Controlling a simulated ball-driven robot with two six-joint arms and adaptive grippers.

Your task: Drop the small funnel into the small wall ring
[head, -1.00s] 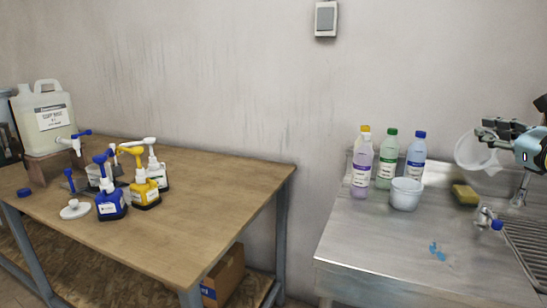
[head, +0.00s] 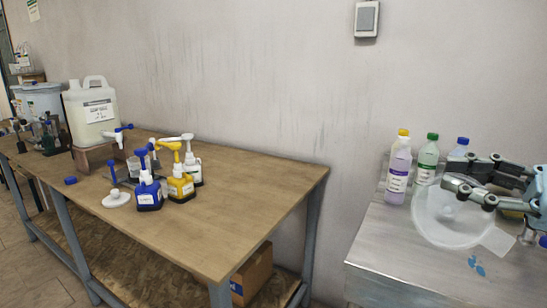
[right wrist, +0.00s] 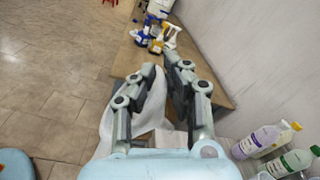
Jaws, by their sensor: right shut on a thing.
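My right gripper (head: 468,180) comes in from the right and is shut on a pale, translucent funnel (head: 438,222). The funnel is held in the air in front of the steel counter, its wide round mouth facing my head camera. In the right wrist view the fingers (right wrist: 167,68) point towards the wooden bench, and the funnel's pale wall (right wrist: 108,130) shows beside and below the left finger. Whether this is the small funnel I cannot tell. I see no wall ring in either view. My left gripper is out of view.
Purple (head: 398,172), green (head: 427,160) and blue-capped (head: 459,148) bottles stand on the steel counter (head: 395,250), near the funnel. The wooden bench (head: 240,190) carries pump bottles (head: 181,185) and a large white jug (head: 92,112). A floor gap separates bench and counter. A switch (head: 366,18) is on the wall.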

